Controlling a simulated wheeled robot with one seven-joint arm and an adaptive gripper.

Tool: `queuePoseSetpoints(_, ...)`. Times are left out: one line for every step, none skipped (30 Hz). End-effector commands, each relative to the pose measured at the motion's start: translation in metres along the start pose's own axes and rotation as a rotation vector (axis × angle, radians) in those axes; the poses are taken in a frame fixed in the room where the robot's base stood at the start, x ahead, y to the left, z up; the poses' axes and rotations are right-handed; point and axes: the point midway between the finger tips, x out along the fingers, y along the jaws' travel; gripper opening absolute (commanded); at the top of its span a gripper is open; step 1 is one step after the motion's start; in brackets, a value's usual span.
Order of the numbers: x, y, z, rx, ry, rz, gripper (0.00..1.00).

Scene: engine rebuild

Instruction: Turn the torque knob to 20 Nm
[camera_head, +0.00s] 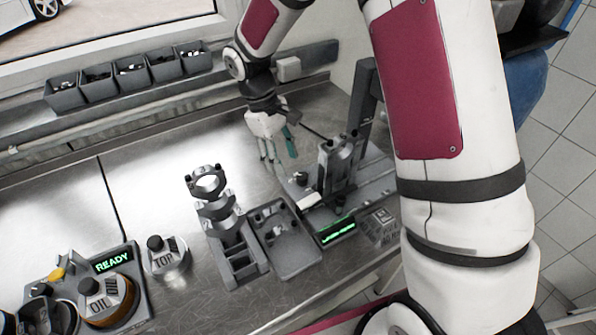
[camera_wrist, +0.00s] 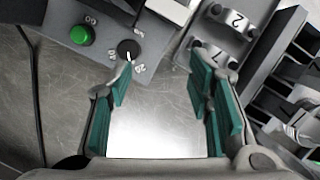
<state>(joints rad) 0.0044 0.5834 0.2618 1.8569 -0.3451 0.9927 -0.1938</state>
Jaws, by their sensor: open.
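The torque knob (camera_wrist: 128,49) is small, round and black on a grey panel in the wrist view, with printed numbers around it. A short white mark shows on its lower part; I cannot read its exact setting. A "20" seems printed below it. A green button (camera_wrist: 80,35) is to its left. In the head view a small dark knob (camera_head: 300,178) sits on the grey fixture. My gripper (camera_wrist: 160,80) is open and empty, its teal-padded fingers apart. The knob appears beyond the left finger's tip, not between the fingers. In the head view my gripper (camera_head: 277,157) hangs left of the fixture.
Numbered grey caps (camera_wrist: 228,22) stand beyond the right finger. A grey upright holder (camera_head: 338,165) and a lit green display (camera_head: 338,230) are near my gripper. A grey tray (camera_head: 295,258) and stacked rings (camera_head: 207,182) stand in front.

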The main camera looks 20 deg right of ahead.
Motion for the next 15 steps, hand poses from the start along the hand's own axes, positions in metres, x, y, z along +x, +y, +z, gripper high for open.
queuePoseSetpoints(-0.006,0.003,-0.005,-0.132,-0.014,0.034,0.46)
queuePoseSetpoints(-0.011,0.005,-0.006,-0.208,-0.025,0.057,0.46)
queuePoseSetpoints(-0.016,0.007,-0.007,-0.298,-0.039,0.085,0.46)
queuePoseSetpoints(-0.020,0.008,-0.008,-0.357,-0.048,0.105,0.46)
queuePoseSetpoints(-0.024,0.010,-0.009,-0.409,-0.057,0.124,0.46)
queuePoseSetpoints(-0.029,0.012,-0.010,-0.467,-0.067,0.145,0.46)
queuePoseSetpoints(-0.032,0.013,-0.011,-0.504,-0.074,0.160,0.46)
queuePoseSetpoints(-0.035,0.014,-0.012,-0.532,-0.079,0.171,0.46)
queuePoseSetpoints(-0.038,0.015,-0.013,-0.560,-0.084,0.183,0.46)
queuePoseSetpoints(-0.039,0.016,-0.013,-0.576,-0.088,0.189,0.46)
queuePoseSetpoints(-0.040,0.016,-0.013,-0.588,-0.091,0.194,0.46)
queuePoseSetpoints(-0.039,0.017,-0.013,-0.596,-0.093,0.197,0.46)
queuePoseSetpoints(-0.038,0.017,-0.012,-0.599,-0.094,0.198,0.46)
queuePoseSetpoints(-0.035,0.017,-0.012,-0.600,-0.095,0.198,0.46)
queuePoseSetpoints(-0.032,0.018,-0.012,-0.600,-0.095,0.198,0.46)
